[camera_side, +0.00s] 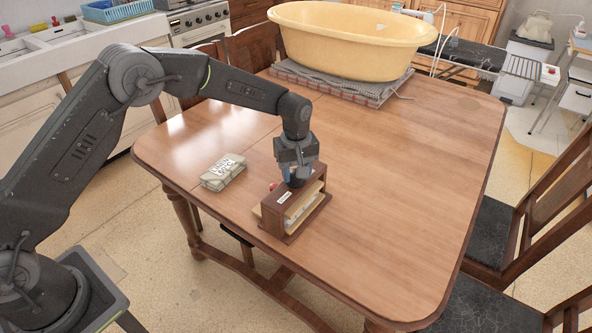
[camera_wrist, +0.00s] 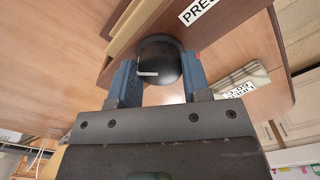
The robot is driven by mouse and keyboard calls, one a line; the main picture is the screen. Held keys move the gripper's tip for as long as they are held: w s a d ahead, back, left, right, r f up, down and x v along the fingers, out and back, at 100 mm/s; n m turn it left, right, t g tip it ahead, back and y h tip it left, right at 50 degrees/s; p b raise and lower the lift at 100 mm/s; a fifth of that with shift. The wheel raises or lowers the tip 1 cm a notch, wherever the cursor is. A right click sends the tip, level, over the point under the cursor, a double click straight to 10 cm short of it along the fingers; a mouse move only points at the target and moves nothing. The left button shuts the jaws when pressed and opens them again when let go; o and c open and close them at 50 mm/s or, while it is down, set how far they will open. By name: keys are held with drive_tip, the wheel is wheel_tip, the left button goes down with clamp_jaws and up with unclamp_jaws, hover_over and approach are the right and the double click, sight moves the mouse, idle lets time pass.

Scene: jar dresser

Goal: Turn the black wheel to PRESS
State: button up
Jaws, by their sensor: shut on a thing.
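A small brown wooden dresser-like box (camera_side: 274,222) stands near the front edge of the table. In the wrist view, the black wheel (camera_wrist: 160,66) is on its brown face, with a white pointer line running toward the left of that picture. A white label (camera_wrist: 197,10) with the letters "PRES", cut off by the frame edge, sits up and right of the wheel; the pointer is not aimed at it. My gripper (camera_side: 295,182) reaches down to the box, its two blue-grey fingers (camera_wrist: 160,76) shut on opposite sides of the wheel.
A pale packet with dark lettering (camera_side: 223,172) lies left of the box. A big yellow tub (camera_side: 345,42) stands on a folded grey cloth (camera_side: 375,91) at the table's back. The table's right side (camera_side: 420,190) is clear. Chairs (camera_side: 540,215) stand around it.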

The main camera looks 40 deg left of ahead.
drive_tip(key=m, duration=1.1)
drive_tip(key=shift+m, duration=0.4)
drive_tip(key=m, duration=1.1)
drive_tip(key=shift+m, duration=0.3)
drive_tip(key=o, duration=0.9)
wheel_tip(320, 180, up, 14)
drive_tip(key=shift+f, duration=0.1)
